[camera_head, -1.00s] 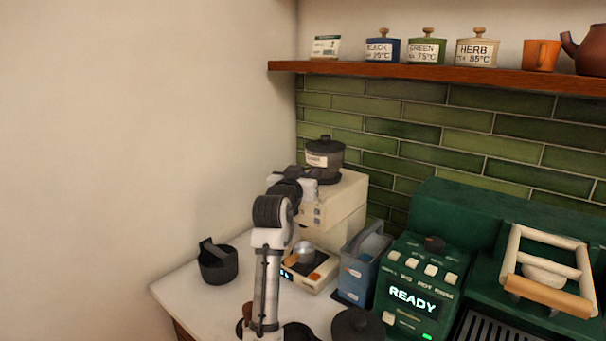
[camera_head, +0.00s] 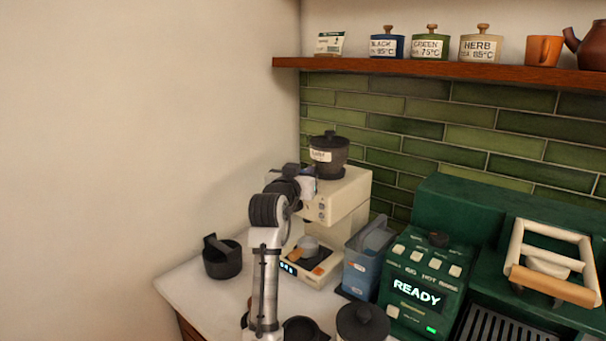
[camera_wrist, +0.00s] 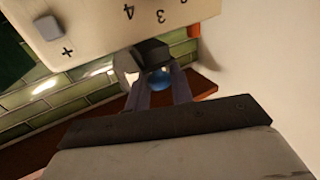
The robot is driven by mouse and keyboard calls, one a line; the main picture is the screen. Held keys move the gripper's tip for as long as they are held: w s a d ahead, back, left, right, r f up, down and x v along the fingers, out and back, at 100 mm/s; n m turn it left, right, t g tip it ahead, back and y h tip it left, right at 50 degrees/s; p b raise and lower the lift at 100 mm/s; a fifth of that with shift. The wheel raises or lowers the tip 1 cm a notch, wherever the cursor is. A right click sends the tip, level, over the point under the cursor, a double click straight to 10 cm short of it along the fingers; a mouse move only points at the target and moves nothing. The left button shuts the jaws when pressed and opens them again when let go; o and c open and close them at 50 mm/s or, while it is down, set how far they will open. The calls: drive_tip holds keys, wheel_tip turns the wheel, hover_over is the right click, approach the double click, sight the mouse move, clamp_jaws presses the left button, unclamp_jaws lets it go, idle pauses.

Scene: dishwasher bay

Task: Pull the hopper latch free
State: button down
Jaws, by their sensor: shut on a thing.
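The cream grinder (camera_head: 345,190) stands by the tiled wall, with the dark labelled hopper (camera_head: 328,153) on top. My gripper (camera_head: 308,182) is at the grinder's upper left side, just below the hopper. In the wrist view, my gripper's two fingers (camera_wrist: 160,92) are shut around a small blue rounded part (camera_wrist: 160,78), which I take for the hopper latch. A dark block (camera_wrist: 150,52) sits just beyond it, beside the grinder's numbered cream face (camera_wrist: 100,22). The head view hides the latch behind my gripper.
A blue-grey container (camera_head: 366,262) and the green machine reading READY (camera_head: 415,290) stand to the right. A dark cup (camera_head: 221,258) sits at the left of the counter. The shelf (camera_head: 430,70) with tins runs above. Wall space left of my arm is free.

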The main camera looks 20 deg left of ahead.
drive_tip(key=c, duration=1.3)
unclamp_jaws()
drive_tip(key=shift+a, duration=0.1)
drive_tip(key=shift+s, duration=0.1)
drive_tip(key=s+b, duration=0.1)
drive_tip(key=s, duration=0.3)
drive_tip(key=s+b, duration=0.2)
drive_tip(key=s, duration=0.3)
drive_tip(key=s+b, duration=0.2)
drive_tip(key=s, duration=0.2)
drive_tip(key=shift+s+d, duration=0.3)
drive_tip(key=shift+s, duration=0.1)
